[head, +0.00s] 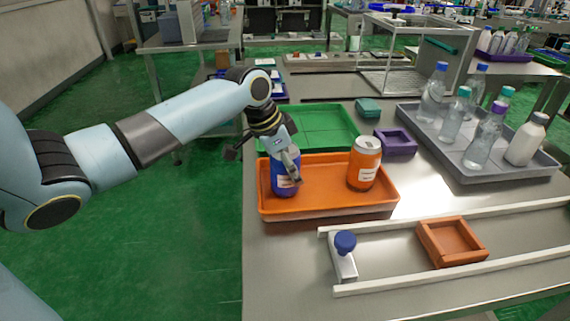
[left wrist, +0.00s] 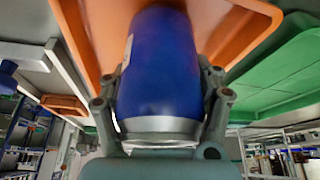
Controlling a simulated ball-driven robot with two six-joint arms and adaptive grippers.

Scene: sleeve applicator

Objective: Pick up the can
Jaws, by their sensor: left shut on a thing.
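A blue can (head: 284,183) stands upright at the left end of the orange tray (head: 325,207). My left gripper (head: 288,168) is shut on this blue can. In the left wrist view the can (left wrist: 160,70) fills the space between the two fingers (left wrist: 160,105), with the orange tray (left wrist: 250,28) behind it. An orange can (head: 364,165) with a white label stands upright at the right of the same tray, apart from my gripper. I cannot tell whether the blue can touches the tray floor. My right gripper is in neither view.
An empty green tray (head: 325,122) lies behind the orange tray. A grey tray (head: 475,170) with several bottles stands at the right. A purple holder (head: 396,141) sits between them. In front, two white rails (head: 450,280) flank a brown square frame (head: 450,242) and a blue-knobbed device (head: 344,255).

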